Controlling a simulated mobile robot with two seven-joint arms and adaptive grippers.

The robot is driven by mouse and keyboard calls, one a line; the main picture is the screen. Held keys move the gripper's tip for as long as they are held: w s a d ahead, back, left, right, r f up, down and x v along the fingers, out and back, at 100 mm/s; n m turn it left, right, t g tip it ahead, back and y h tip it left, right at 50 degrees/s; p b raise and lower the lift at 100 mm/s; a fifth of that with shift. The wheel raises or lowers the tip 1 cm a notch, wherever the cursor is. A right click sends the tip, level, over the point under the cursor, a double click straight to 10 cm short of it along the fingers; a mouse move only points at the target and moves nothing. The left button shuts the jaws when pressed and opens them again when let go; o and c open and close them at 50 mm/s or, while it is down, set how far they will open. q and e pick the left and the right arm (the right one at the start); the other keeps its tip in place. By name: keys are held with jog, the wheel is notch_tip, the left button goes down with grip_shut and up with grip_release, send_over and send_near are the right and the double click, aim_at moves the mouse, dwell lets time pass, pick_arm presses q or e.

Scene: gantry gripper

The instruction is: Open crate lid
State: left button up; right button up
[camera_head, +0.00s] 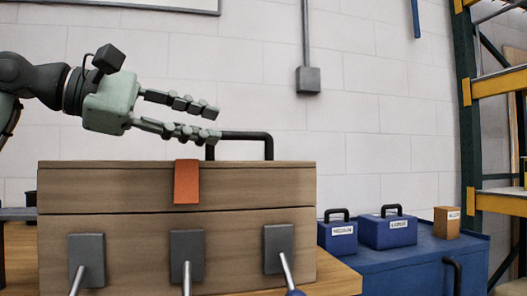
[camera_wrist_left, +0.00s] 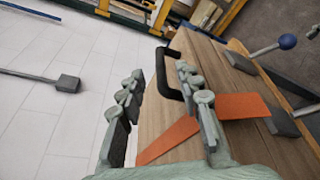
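The wooden crate (camera_head: 130,237) stands on a wooden table with its lid (camera_head: 100,186) down. A black bar handle (camera_head: 246,135) rises from the lid's top; the left wrist view also shows this handle (camera_wrist_left: 170,78). An orange strap (camera_head: 186,182) hangs over the lid's front edge. Three grey latches with levers line the crate front, including the right latch (camera_head: 279,249). My left gripper (camera_head: 207,123) is open and empty above the lid, its fingers pointing right towards the handle. The lower finger overlaps the handle's left end in the head view; contact is unclear.
Two blue boxes with black handles, including the nearer right one (camera_head: 388,230), and a small brown box (camera_head: 446,222) stand on a blue cabinet (camera_head: 420,262) at right. Yellow and green shelving (camera_head: 467,95) stands far right. A white block wall is behind; the space above the lid's right is free.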

aim_at(229, 133)
pick_arm(q)
jog(key=shift+w+a+f+y, duration=0.15)
jog(key=shift+w+y, duration=0.15)
jog(key=shift+y, duration=0.1)
jog(key=shift+w+d+f, duration=0.1)
jog(key=shift+w+d, duration=0.1)
jog(key=x, duration=0.7)
grip_shut()
